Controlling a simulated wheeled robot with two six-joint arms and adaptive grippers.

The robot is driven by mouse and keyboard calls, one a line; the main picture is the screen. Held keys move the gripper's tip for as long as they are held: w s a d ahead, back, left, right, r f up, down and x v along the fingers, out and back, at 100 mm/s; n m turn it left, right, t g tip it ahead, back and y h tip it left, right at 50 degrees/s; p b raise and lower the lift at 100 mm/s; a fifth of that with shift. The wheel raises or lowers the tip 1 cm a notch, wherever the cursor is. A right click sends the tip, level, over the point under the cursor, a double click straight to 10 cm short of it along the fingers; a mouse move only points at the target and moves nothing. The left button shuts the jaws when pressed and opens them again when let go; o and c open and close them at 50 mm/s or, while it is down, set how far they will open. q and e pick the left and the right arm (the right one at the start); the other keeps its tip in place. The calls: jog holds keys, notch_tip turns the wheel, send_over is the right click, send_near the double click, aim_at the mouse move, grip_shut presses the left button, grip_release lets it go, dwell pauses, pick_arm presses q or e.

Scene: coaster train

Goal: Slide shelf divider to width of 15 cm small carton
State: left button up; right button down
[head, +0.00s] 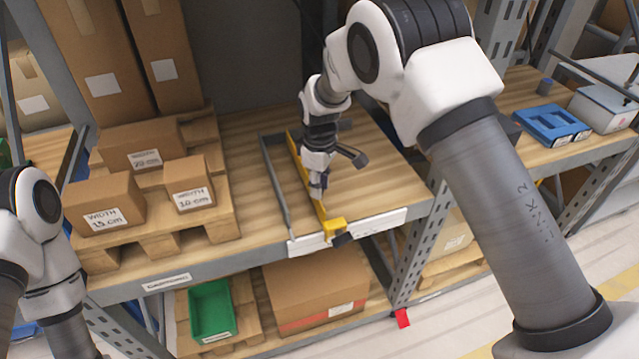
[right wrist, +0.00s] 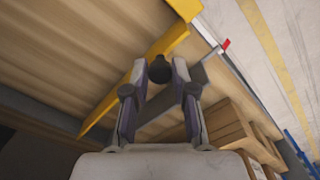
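The yellow shelf divider (head: 333,225) stands on the wooden shelf, right of a grey upright rail (head: 275,180). My right gripper (head: 319,190) points down at the divider. In the right wrist view, the gripper's fingers (right wrist: 160,75) stand on either side of a dark round knob (right wrist: 159,70) by the yellow divider (right wrist: 108,103); I cannot tell whether they press on it. The carton labelled 15 cm (head: 103,200) sits on a pallet at the left, beside the 10 cm carton (head: 188,183) and the 20 cm carton (head: 143,148). My left gripper is out of view.
The pallet (head: 222,222) stands left of the grey rail. A white strip (head: 375,222) runs along the shelf's front edge. Below are a green bin (head: 210,308) and a large carton (head: 315,285). A blue tray (head: 550,125) lies farther right. The shelf around the divider is bare.

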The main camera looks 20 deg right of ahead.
jog(key=d+p, duration=0.1)
jog(key=d, duration=0.6)
jog(key=shift+d+f, duration=0.2)
jog(key=c, duration=0.9)
grip_release()
jog(key=shift+w, duration=0.1)
jog(key=shift+c, duration=0.2)
notch_tip(320, 180, up, 12)
jog(key=shift+w+f, duration=0.15)
jog(key=shift+w, duration=0.15)
jog(key=shift+d, duration=0.1)
